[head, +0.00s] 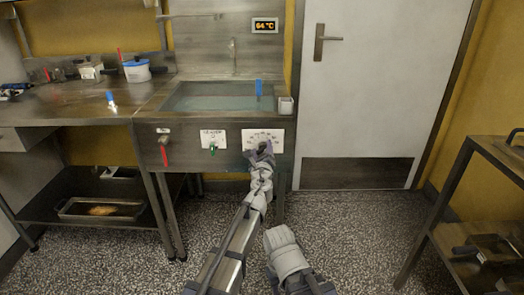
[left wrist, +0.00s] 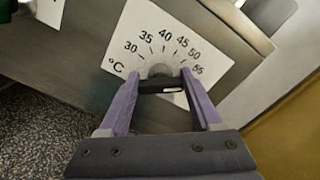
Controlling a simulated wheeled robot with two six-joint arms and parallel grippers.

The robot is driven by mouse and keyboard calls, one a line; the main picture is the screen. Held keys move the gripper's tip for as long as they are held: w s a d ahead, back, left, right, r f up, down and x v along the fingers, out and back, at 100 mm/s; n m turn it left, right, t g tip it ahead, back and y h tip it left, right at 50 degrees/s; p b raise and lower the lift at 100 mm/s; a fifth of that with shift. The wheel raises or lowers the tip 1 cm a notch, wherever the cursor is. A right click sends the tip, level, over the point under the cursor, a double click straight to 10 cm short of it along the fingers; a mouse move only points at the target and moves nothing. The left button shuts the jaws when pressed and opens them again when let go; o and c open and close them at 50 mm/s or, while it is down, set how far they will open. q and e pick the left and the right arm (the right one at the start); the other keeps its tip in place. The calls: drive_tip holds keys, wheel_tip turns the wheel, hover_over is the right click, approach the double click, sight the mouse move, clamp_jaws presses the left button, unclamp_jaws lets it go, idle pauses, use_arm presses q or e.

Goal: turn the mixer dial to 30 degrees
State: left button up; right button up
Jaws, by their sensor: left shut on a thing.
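The mixer dial (left wrist: 160,86) is on the front panel of the sink unit, in front of a white scale plate (left wrist: 125,48) marked 30 to 55 and °C. Its knob looks dark, with a grey round part behind it. My left gripper (left wrist: 163,86) is shut on the knob, one purple finger on each side. Which number the knob points at cannot be told. In the head view, my left gripper (head: 260,150) covers the dial below the scale plate (head: 262,136).
The sink (head: 210,103) holds water, with a display (head: 265,25) reading 64 °C above it. A red handle (head: 164,155) and a green handle (head: 212,149) are left of the dial. A shelf rack (head: 462,185) stands at the right. The floor between is clear.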

use_arm(q)
drive_tip(key=shift+c, duration=1.2)
drive_tip(key=n, duration=0.4)
drive_tip(key=shift+a+f+n, duration=0.1)
drive_tip(key=shift+n, duration=0.3)
drive_tip(key=n, duration=0.3)
drive_tip(key=shift+f+n, duration=0.1)
drive_tip(key=shift+n, duration=0.3)
drive_tip(key=n, duration=0.4)
drive_tip(key=shift+f+b, duration=0.1)
drive_tip(key=shift+b, duration=0.2)
drive_tip(key=n, duration=0.6)
drive_tip(key=shift+f+n, duration=0.1)
drive_tip(key=shift+n, duration=0.3)
drive_tip(key=n, duration=0.5)
drive_tip(key=shift+n, duration=0.4)
drive_tip(key=shift+f+n, duration=0.1)
drive_tip(key=shift+n, duration=0.2)
